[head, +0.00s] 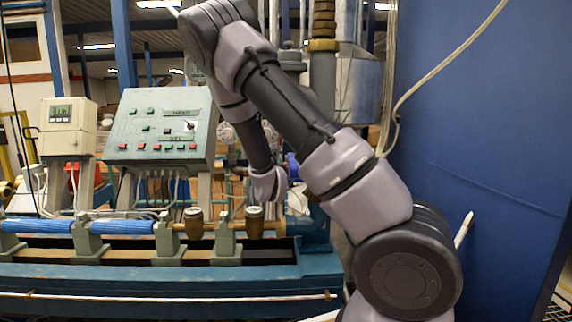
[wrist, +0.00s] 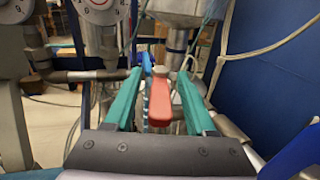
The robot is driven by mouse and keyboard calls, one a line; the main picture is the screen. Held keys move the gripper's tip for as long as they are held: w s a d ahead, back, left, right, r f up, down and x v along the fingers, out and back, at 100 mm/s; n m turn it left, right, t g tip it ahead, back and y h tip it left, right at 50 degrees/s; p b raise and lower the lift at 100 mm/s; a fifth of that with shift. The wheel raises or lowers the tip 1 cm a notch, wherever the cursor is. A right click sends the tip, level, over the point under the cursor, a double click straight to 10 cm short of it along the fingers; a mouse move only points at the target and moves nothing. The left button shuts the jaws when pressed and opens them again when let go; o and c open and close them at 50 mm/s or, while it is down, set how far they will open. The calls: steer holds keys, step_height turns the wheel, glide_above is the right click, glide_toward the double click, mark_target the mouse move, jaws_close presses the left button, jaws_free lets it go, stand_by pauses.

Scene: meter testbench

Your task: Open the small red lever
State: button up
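The small red lever (wrist: 187,107) shows in the wrist view as a red bar between my fingers, close to the right finger. My gripper (wrist: 160,72) is open, with its two teal fingers spread on either side of the lever. I cannot tell whether the right finger touches it. A blue part (wrist: 158,98) stands just left of the lever, also between the fingers. In the head view my wrist is at the pipework behind the bench, near a small blue part (head: 293,165). The red lever and my fingertips cannot be made out there.
A sloped control panel (head: 160,128) with red and green buttons and a meter box (head: 68,128) stand at left. Pipes and round dials (wrist: 100,8) crowd the gripper's left. A blue wall (head: 480,150) with a hanging cable closes off the right.

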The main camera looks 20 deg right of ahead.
steer(key=v, duration=1)
steer(key=shift+s+a, duration=0.2)
steer(key=shift+s, duration=0.1)
